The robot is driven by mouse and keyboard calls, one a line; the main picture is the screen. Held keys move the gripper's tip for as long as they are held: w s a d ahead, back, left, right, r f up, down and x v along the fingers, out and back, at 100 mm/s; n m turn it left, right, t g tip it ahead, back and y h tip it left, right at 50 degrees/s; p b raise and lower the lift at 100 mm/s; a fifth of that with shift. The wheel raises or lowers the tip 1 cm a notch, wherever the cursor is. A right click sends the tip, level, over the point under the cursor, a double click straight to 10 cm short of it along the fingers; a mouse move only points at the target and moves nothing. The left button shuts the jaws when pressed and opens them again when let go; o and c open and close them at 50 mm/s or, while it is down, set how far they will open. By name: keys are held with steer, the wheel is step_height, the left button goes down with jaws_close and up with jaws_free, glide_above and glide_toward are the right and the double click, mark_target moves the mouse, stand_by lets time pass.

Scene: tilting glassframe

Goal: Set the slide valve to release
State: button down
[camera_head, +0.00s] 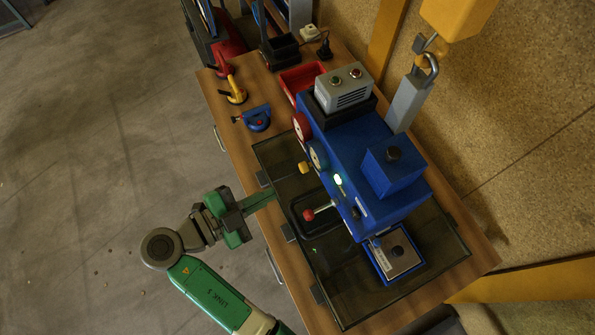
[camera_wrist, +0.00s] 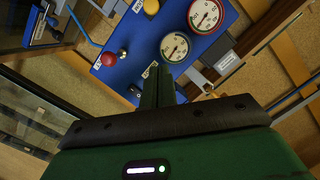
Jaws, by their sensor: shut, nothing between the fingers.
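A blue machine (camera_head: 370,165) stands on a dark glass sheet. On its front are a lever with a red ball (camera_head: 308,215) and a yellow knob (camera_head: 304,167). In the wrist view, the red ball (camera_wrist: 108,58) and yellow knob (camera_wrist: 151,6) sit on the blue panel (camera_wrist: 127,40). I cannot tell which control is the slide valve; small labels are unreadable. My gripper (camera_head: 270,192) is shut and empty, left of the machine, pointing at its front. In the wrist view, its fingers (camera_wrist: 157,85) cover part of the panel below the gauges.
Two gauges, red-rimmed (camera_wrist: 206,15) and pale-rimmed (camera_wrist: 174,47), are beside the knobs. The wooden table (camera_head: 235,125) holds a blue clamp-like tool (camera_head: 257,118), a yellow tool (camera_head: 236,90) and a red bin (camera_head: 300,78). Open floor lies left of the table.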

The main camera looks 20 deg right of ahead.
steer(key=p, duration=0.3)
glide_above(307, 166)
steer(key=s+a, duration=0.4)
steer(key=f, duration=0.1)
steer(key=shift+w+d+f+p, duration=0.15)
steer(key=shift+w+f, duration=0.3)
steer(key=shift+f, duration=0.25)
steer(key=shift+w+d+f+p, duration=0.15)
steer(key=shift+w+f, duration=0.25)
steer(key=shift+f, duration=0.3)
steer(key=shift+w+d+f+p, duration=0.15)
steer(key=shift+w+f, duration=0.3)
steer(key=shift+f, duration=0.25)
